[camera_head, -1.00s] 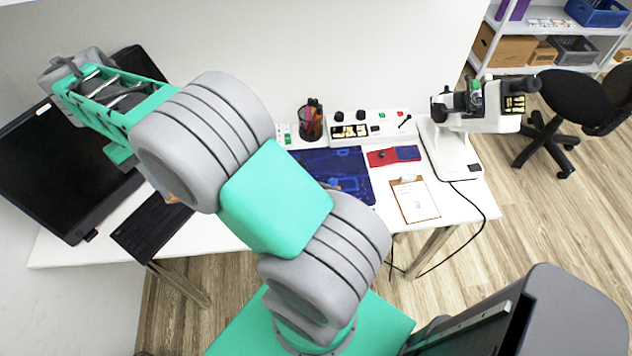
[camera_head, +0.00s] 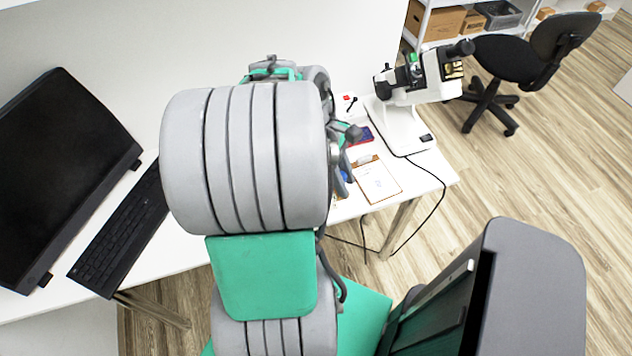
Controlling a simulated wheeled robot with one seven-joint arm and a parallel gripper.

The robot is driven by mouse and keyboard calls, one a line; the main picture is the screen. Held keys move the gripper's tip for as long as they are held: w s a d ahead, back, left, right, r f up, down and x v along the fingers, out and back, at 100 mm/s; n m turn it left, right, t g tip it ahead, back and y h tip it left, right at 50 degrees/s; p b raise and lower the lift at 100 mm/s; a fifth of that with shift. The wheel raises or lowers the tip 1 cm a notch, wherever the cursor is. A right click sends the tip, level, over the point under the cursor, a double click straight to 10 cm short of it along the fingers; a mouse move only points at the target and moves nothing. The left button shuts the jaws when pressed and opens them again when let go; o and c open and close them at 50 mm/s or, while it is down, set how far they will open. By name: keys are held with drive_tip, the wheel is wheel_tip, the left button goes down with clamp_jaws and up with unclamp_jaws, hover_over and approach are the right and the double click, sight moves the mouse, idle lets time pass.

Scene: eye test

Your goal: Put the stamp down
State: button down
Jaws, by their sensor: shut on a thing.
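My gripper (camera_head: 343,172) shows only in part, just right of the thick grey segments of my arm, over the right part of the white table (camera_head: 428,180). My arm covers much of it. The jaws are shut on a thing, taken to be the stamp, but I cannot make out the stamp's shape. A small brownish patch shows below the fingers; I cannot tell what it is. A clipboard with white paper (camera_head: 378,182) lies flat just right of the gripper. A red and blue flat item (camera_head: 364,134) lies behind it, partly hidden.
A white microscope (camera_head: 405,128) stands at the table's right end, its cable hanging over the front edge. A black monitor (camera_head: 60,170) and keyboard (camera_head: 120,238) are at left. My arm hides the table's middle. A black chair (camera_head: 505,60) stands beyond the table.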

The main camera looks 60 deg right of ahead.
drive_tip(key=shift+s+d+f, duration=0.1)
drive_tip(key=shift+s+f, duration=0.05)
drive_tip(key=shift+s, duration=0.3)
drive_tip(key=w+d+f, duration=0.2)
drive_tip(key=w+f, duration=0.1)
drive_tip(key=w+d+f, duration=0.3)
drive_tip(key=w, duration=0.1)
drive_tip(key=w+d+f, duration=0.3)
drive_tip(key=w+f, duration=0.1)
drive_tip(key=shift+d+f, duration=0.1)
drive_tip(key=shift+d, duration=0.05)
drive_tip(key=shift+f, duration=1.35)
drive_tip(key=shift+f, duration=0.2)
drive_tip(key=c, duration=1.2)
unclamp_jaws()
drive_tip(key=shift+o, duration=0.2)
drive_tip(key=shift+r, duration=0.1)
